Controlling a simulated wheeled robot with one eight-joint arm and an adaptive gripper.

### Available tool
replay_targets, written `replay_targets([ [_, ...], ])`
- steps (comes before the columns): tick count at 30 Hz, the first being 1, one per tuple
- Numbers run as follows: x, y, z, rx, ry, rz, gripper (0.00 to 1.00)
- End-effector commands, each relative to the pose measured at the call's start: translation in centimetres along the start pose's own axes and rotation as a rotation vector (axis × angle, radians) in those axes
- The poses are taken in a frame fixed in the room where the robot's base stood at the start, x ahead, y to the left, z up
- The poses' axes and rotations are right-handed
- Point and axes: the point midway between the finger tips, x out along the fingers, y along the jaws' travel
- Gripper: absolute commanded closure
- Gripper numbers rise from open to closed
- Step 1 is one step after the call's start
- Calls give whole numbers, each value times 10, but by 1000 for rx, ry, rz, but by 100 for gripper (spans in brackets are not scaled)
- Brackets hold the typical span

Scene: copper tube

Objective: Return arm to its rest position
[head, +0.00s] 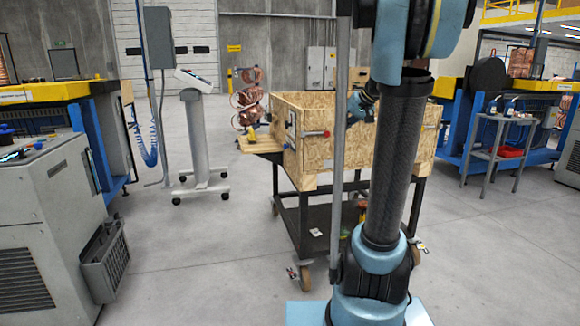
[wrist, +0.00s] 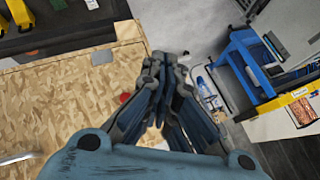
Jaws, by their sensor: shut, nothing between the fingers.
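In the wrist view my gripper (wrist: 166,70) points away from the camera with its dark fingers together at the tips and nothing between them. Below it in that view lies the chipboard crate (wrist: 65,95), to the left, and grey floor to the right. In the head view my arm rises in front of the camera, right of centre, and hides part of the crate (head: 305,155). A small blue and dark part of my arm or gripper shows over the crate, left of the arm's dark tube. The fingertips cannot be made out there.
A small cart (head: 500,140) and blue workbench stand at right. The floor (head: 190,265) between is clear.

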Motion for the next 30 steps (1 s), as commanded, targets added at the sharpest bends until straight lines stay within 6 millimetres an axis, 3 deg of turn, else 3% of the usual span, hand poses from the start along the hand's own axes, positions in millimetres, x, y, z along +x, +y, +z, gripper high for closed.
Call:
replay_targets([
  [1,2,-6,21,-4,-20,15,100],
  [6,7,-14,88,-8,-82,79,100],
  [13,14,-13,178,-17,-158,172,100],
  [24,29,14,317,-34,-248,338,100],
  [30,38,38,379,-44,-277,426,100],
])
